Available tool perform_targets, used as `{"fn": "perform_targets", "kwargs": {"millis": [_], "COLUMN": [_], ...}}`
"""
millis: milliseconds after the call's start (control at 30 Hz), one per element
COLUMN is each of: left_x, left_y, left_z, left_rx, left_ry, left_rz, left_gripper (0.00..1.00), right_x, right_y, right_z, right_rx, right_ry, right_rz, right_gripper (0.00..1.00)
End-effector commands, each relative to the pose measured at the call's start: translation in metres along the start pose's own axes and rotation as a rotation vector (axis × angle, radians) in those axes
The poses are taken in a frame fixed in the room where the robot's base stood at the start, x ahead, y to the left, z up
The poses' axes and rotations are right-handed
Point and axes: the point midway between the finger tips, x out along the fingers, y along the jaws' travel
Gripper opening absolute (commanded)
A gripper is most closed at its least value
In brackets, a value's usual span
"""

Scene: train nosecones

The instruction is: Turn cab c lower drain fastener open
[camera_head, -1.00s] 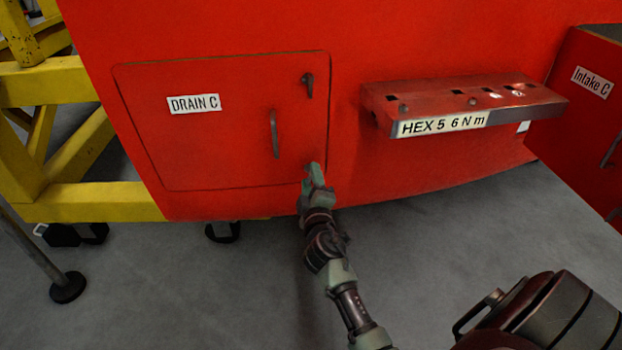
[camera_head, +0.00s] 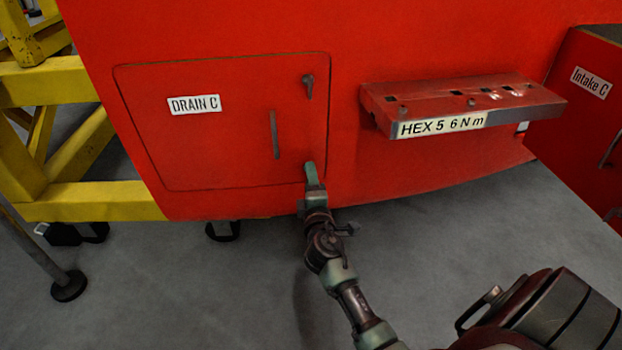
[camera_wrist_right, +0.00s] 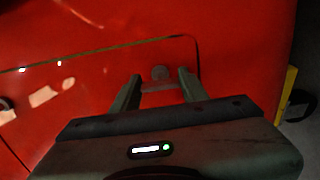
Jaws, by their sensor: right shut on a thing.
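The red drain C hatch (camera_head: 225,140) is flush in the red cab side. Its upper fastener (camera_head: 307,86) is a small dark handle hanging down near the top right corner. My right gripper (camera_head: 313,172) is at the hatch's lower right corner and hides the lower fastener in the head view. In the right wrist view, the round head of the lower drain fastener (camera_wrist_right: 160,73) shows between the fingertips of my right gripper (camera_wrist_right: 159,84). The fingers stand apart and are shut on the fastener, with a bar of it spanning between them. My left gripper is out of view.
A vertical grab handle (camera_head: 275,135) is on the hatch. A red tool shelf (camera_head: 440,92) labelled HEX 5 6 N m juts out to the right. A yellow frame (camera_head: 95,202) stands left, and a red Intake C unit (camera_head: 585,130) far right.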

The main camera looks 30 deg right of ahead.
Motion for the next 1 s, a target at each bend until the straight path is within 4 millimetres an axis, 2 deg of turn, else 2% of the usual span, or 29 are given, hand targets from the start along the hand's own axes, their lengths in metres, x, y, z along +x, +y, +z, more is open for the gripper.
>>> {"fn": "perform_targets", "kwargs": {"millis": [200, 233, 300, 667, 767, 1000], "left_x": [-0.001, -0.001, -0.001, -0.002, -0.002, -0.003], "left_y": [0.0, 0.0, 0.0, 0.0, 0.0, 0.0], "left_z": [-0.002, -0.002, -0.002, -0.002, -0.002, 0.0], "left_rx": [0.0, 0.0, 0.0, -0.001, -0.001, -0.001], "left_ry": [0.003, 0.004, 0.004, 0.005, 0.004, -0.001], "left_rz": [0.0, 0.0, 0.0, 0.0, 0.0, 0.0], "left_gripper": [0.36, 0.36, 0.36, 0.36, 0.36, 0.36], "right_x": [0.0, 0.0, 0.0, -0.004, -0.015, -0.057], "right_y": [0.001, 0.001, 0.001, -0.001, -0.001, -0.001], "right_z": [0.001, 0.001, 0.001, 0.0, 0.0, 0.001], "right_rx": [-0.004, -0.004, -0.003, -0.001, 0.0, 0.0], "right_ry": [-0.001, -0.001, -0.001, 0.0, 0.0, -0.001], "right_rz": [0.002, 0.002, 0.001, -0.001, -0.001, -0.002], "right_gripper": [0.03, 0.49, 0.65, 0.65, 0.65, 0.65]}}
